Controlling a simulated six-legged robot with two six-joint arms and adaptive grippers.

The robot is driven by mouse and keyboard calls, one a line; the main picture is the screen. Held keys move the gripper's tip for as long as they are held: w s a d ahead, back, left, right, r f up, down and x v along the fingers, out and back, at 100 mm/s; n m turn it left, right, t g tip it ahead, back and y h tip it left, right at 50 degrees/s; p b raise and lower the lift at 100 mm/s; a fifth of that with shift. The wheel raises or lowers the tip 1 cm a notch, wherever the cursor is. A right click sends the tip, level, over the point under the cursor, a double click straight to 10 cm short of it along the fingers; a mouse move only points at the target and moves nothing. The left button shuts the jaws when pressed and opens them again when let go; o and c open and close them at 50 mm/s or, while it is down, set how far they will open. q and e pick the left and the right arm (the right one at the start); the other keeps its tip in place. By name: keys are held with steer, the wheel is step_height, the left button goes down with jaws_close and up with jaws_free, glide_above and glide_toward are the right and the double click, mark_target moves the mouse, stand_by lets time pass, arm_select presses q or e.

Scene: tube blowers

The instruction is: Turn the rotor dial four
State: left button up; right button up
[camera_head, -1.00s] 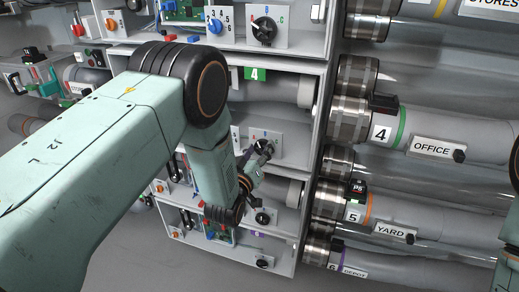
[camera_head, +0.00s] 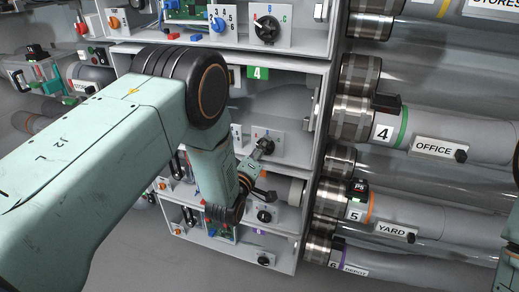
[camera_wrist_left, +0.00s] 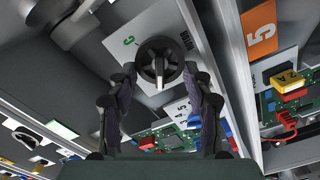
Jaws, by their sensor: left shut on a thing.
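The rotor dial four is a black knob with a white pointer line, on a white plate in the left wrist view (camera_wrist_left: 159,63). A green C is printed beside it. My left gripper (camera_wrist_left: 160,75) has one finger on each side of the knob and is shut on it. In the head view, my left gripper (camera_head: 263,149) reaches the dial plate (camera_head: 275,147) below the green 4 tag (camera_head: 257,73). The fingers cover much of the dial there. My right gripper is not in view.
Another dial (camera_head: 266,30) sits above and a further dial (camera_head: 264,215) below. An orange 5 tag (camera_wrist_left: 261,29) and green circuit boards (camera_wrist_left: 170,138) are close to the gripper. Grey tubes marked OFFICE (camera_head: 435,148) and YARD (camera_head: 395,231) run off to the right.

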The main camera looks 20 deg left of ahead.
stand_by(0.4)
arm_select(q)
steer(key=o, duration=1.1)
steer(key=shift+o, duration=0.2)
steer(key=s, duration=1.2)
steer(key=shift+a, duration=0.2)
